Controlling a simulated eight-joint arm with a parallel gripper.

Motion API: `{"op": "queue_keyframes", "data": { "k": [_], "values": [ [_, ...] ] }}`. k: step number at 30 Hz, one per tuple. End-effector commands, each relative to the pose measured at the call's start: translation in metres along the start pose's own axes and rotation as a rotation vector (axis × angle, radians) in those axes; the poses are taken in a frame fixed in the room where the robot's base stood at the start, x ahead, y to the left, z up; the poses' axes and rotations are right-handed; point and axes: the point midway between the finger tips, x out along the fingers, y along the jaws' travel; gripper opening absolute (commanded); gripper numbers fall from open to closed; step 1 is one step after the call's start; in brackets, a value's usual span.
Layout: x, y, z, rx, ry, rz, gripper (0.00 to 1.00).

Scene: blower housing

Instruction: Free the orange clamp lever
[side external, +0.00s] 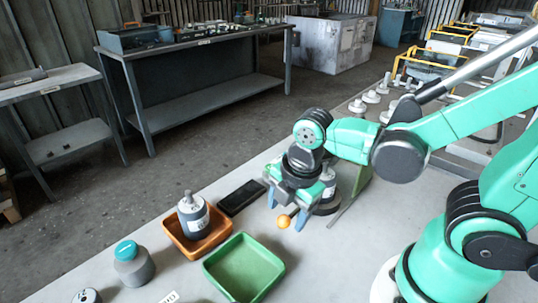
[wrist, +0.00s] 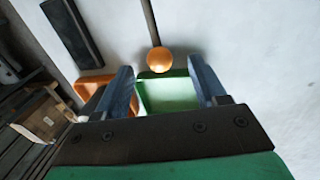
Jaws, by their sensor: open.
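The orange clamp lever shows as an orange ball knob (side external: 284,221) in the side view, just below my gripper. In the wrist view the orange knob (wrist: 160,60) sits at the end of a thin dark rod (wrist: 151,22) that runs up out of the picture. My gripper (side external: 289,206) is open, its blue-grey fingers pointing down toward the bench. In the wrist view the knob appears in the gap between the fingertips (wrist: 161,71), with room on both sides. I cannot tell its depth relative to the tips. The lever's far end and its clamp are hidden behind my gripper.
A green tray (side external: 212,264) and an orange tray (side external: 165,222) holding a grey labelled container (side external: 193,216) stand left of my gripper. A black flat block (side external: 242,197) lies nearby. A dark part with a white label (side external: 328,201) stands close behind my gripper. The bench front is mostly clear.

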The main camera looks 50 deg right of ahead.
Motion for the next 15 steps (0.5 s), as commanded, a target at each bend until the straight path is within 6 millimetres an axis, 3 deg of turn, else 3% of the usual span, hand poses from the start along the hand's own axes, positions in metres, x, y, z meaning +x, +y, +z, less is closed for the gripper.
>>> {"op": "queue_keyframes", "data": {
  "k": [7, 15],
  "values": [
    [0.019, 0.001, 0.000, 0.001, 0.000, 0.001, 0.65],
    [0.025, 0.000, 0.000, 0.002, 0.000, 0.001, 0.65]
  ]
}}
